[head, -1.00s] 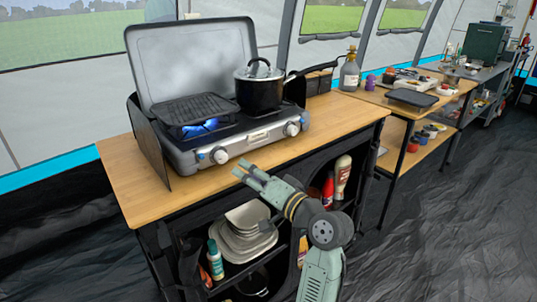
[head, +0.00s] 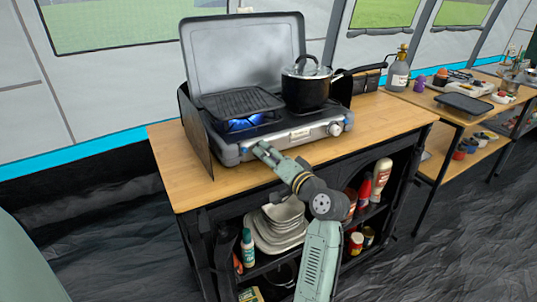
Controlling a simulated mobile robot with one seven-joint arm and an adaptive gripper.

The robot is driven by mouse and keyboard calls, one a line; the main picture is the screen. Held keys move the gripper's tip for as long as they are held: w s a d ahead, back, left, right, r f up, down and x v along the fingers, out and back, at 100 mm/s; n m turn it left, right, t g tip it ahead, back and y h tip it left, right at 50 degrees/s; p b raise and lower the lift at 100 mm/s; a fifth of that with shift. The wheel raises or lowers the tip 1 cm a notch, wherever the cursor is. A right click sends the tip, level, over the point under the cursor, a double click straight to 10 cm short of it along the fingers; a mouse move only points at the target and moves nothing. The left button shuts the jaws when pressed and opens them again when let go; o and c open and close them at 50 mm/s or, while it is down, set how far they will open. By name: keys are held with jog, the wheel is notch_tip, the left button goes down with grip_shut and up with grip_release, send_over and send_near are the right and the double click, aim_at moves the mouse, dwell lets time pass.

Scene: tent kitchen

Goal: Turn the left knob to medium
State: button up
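A grey camping stove (head: 290,142) with its lid raised stands on the wooden counter. Its right knob (head: 336,129) is plainly visible on the front panel. The left knob is hidden, or nearly so, behind my gripper (head: 259,149), so I cannot read its setting. My gripper is at the left part of the front panel, right at the left knob's place. I cannot tell whether it touches the knob or how far its fingers are apart. A blue flame (head: 244,124) burns under the left griddle.
A black ridged griddle (head: 240,102) sits on the left burner and a lidded black pot (head: 307,88) on the right. The wooden counter (head: 183,180) is bare in front and left of the stove. Plates (head: 278,226) and bottles fill the shelves below.

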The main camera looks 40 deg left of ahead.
jog(key=shift+c, duration=0.2)
grip_shut()
jog(key=shift+f+n+b, duration=0.1)
jog(key=shift+n+b, duration=0.3)
jog(key=shift+b, duration=0.05)
jog(key=n+b, duration=0.3)
jog(key=shift+n+h+b, duration=0.4)
jog(key=shift+n+b, duration=0.95)
jog(key=shift+n, duration=0.55)
jog(key=shift+r, duration=0.2)
